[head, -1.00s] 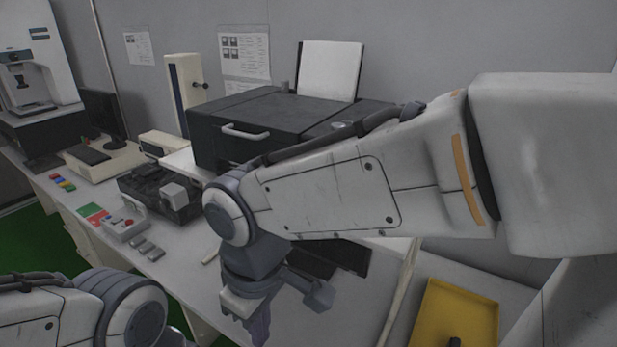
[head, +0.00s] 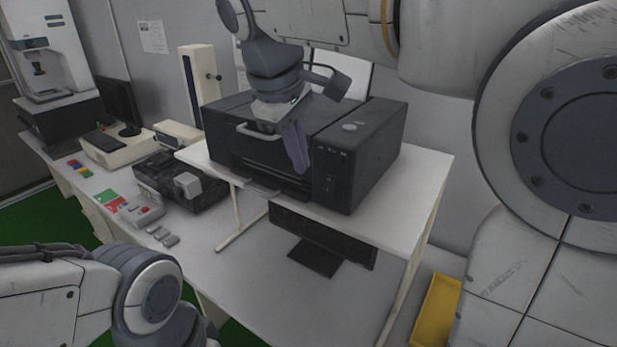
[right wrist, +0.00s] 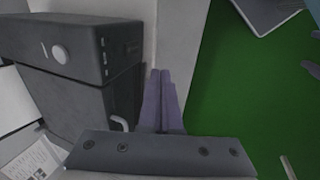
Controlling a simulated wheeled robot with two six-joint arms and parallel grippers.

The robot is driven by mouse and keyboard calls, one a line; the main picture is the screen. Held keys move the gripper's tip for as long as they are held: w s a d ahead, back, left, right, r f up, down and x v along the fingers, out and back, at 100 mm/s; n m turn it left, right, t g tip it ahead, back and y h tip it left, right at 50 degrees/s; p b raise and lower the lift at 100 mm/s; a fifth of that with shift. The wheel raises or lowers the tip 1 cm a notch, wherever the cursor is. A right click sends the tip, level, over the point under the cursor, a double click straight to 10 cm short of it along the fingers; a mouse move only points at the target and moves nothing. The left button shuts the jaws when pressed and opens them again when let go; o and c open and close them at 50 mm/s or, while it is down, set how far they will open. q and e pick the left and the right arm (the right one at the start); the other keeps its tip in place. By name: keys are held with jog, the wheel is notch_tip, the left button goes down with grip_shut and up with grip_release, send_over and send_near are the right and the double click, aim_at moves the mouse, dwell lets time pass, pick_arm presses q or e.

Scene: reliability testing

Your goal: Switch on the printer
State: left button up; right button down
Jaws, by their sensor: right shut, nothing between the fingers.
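The black printer (head: 372,160) stands on a raised white shelf in the head view. Its front has a panel with small buttons and a small switch (head: 328,181) lower down on the right. My right gripper (head: 300,168) points down in front of the printer, left of that panel, and hides part of the front. Its fingers are together and empty. In the right wrist view the fingers (right wrist: 161,75) lie side by side, with the printer (right wrist: 65,45) at the left; I cannot tell if they touch it. Of my left arm only links show.
The white shelf (head: 425,190) holds the printer, with a dark monitor (head: 320,238) beneath it. A black device (head: 170,180), a grey control box (head: 140,212) and small blocks lie to the left. A yellow tray (head: 437,310) is at lower right. Green floor (right wrist: 230,100) shows in the wrist view.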

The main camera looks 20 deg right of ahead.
aim_at(329, 184)
jog(key=w+d+f+p, duration=0.1)
jog(key=f, duration=0.2)
jog(key=w+d+f+p, duration=0.1)
jog(key=w+d+f, duration=0.1)
jog(key=f, duration=0.1)
jog(key=w+d+f+p, duration=0.1)
jog(key=d+f, duration=0.1)
jog(key=f, duration=0.1)
jog(key=shift+w+d+f+p, duration=0.15)
jog(key=shift+d+f+p, duration=0.1)
jog(key=shift+p, duration=0.1)
